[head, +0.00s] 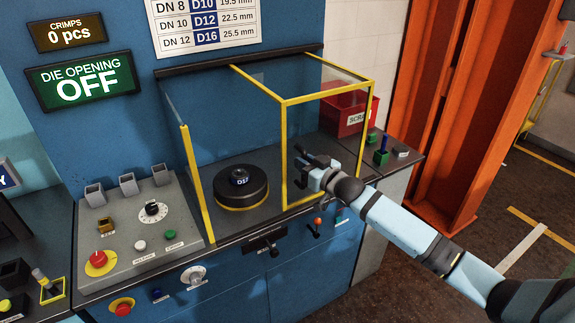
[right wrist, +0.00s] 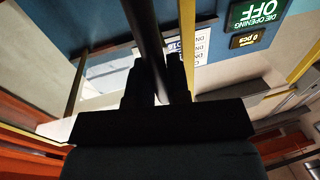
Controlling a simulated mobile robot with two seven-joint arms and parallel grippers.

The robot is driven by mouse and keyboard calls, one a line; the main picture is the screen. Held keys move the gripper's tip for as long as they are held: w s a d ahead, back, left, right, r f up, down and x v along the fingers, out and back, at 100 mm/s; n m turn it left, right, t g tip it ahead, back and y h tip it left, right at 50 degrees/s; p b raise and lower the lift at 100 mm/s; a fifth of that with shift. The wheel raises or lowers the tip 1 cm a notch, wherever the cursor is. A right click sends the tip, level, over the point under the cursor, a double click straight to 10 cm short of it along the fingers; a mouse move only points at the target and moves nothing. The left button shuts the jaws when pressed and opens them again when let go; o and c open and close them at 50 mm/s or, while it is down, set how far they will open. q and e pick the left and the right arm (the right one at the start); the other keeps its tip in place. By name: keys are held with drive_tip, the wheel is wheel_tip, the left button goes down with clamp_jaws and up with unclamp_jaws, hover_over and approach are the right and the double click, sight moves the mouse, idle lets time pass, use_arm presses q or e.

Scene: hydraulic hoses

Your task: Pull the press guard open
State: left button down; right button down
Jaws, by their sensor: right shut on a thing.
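The press guard (head: 284,150) is a clear box with yellow edges on the blue press. Its yellow-framed front panel covers the right part of the front. The left part, before the round black die (head: 241,188) marked D12, shows no panel between the yellow posts. My right gripper (head: 312,163) is at the panel's left upright. It is shut on a dark bar, the guard handle; the right wrist view shows this handle (right wrist: 148,35) running between the fingers (right wrist: 157,75). The hand hides most of the handle in the head view. My left gripper is not in view.
A red scrap bin (head: 345,112) stands behind the guard's right side. A control panel (head: 140,230) with a red stop button (head: 99,260) lies to the left. Small levers and knobs line the front edge. An orange post (head: 450,110) rises at the right.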

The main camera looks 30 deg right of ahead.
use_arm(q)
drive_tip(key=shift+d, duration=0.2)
use_arm(e)
drive_tip(key=d, duration=0.2)
drive_tip(key=shift+d, duration=0.35)
drive_tip(key=c, duration=1.1)
unclamp_jaws()
use_arm(q)
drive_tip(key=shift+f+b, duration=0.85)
drive_tip(key=shift+b, duration=0.05)
use_arm(e)
drive_tip(key=v, duration=1.3)
drive_tip(key=shift+s+d, duration=0.15)
drive_tip(key=shift+s, duration=0.2)
